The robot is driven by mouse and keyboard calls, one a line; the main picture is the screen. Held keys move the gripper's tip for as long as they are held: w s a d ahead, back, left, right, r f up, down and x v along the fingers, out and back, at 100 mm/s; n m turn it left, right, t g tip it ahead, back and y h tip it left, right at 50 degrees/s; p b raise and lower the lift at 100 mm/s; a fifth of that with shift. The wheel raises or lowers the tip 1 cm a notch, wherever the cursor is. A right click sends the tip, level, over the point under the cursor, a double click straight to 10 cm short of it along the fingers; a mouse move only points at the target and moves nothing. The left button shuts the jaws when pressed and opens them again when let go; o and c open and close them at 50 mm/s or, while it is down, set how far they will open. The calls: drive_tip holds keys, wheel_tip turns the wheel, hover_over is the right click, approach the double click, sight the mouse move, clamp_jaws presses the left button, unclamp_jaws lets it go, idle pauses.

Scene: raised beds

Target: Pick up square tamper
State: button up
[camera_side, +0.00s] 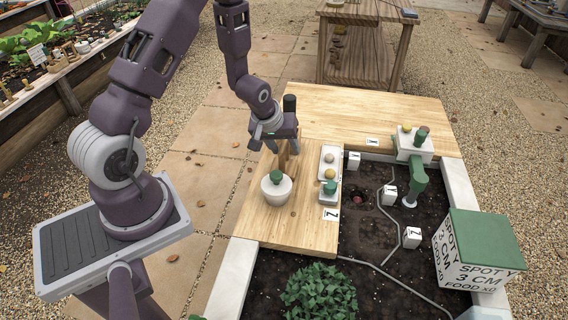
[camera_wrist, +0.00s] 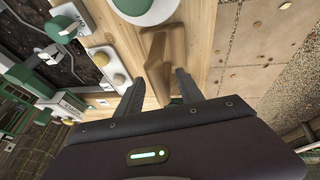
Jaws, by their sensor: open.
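A brown wooden piece (camera_side: 283,157), which looks like the square tamper, stands on the light wooden board just under my gripper. Its full shape is partly hidden by the gripper in the side view. In the wrist view the wooden piece (camera_wrist: 156,52) lies just ahead of and between my fingertips. My gripper (camera_side: 270,143) is open above the board, and no object is held. In the wrist view both fingers of my gripper (camera_wrist: 158,82) are spread apart, with the wood beyond them. I cannot tell whether a finger touches it.
A white pot with a green top (camera_side: 277,189) stands close in front of the wooden piece. A white tray (camera_side: 329,152) with small round things is to its right. A dark upright cylinder (camera_side: 289,103) is behind my gripper. The board (camera_side: 310,238) is clear near its front.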

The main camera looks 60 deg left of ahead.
clamp_jaws()
idle(0.3)
wheel_tip(320, 180, up, 10)
drive_tip(key=shift+r, duration=0.1)
idle(0.3)
